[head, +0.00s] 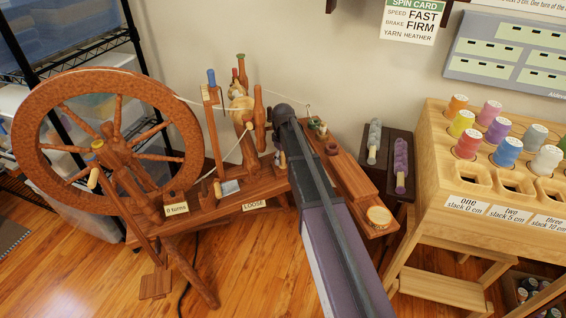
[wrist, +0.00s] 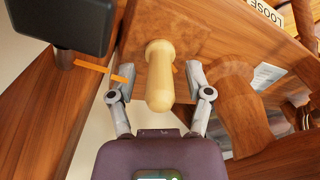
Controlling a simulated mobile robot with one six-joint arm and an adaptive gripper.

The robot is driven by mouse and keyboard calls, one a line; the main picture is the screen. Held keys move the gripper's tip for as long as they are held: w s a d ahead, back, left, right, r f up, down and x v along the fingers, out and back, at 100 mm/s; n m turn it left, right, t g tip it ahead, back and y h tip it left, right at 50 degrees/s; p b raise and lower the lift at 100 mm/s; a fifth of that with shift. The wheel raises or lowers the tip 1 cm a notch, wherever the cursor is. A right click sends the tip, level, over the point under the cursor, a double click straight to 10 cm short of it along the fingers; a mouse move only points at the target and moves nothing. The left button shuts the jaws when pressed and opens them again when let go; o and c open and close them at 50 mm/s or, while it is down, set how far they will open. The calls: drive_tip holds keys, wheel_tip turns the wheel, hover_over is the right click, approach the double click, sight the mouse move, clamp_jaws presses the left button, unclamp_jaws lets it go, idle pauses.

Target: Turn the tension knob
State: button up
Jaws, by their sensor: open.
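A pale wooden knob (wrist: 160,85) with a rounded end sticks out from the wooden frame of the spinning wheel in the wrist view. I take it to be the tension knob. My gripper (wrist: 153,80) is open, with one grey finger on each side of the knob. A gap shows on both sides, so the fingers appear not to touch it. A label reading LOOSE (head: 254,205) is on the wheel's bench in the head view. My arm hides the knob and my fingers there.
The big spoked wheel (head: 190,130) stands left, with bobbin posts (head: 211,120) beside it. A turned wooden part (wrist: 238,100) is close right of my gripper in the wrist view. A wooden rack (head: 435,150) with several coloured spools stands right. A sign reads "0 turns" (head: 176,209).

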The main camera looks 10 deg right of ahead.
drive_tip(key=shift+f, duration=0.15)
clamp_jaws()
drive_tip(key=shift+m, duration=3)
unclamp_jaws()
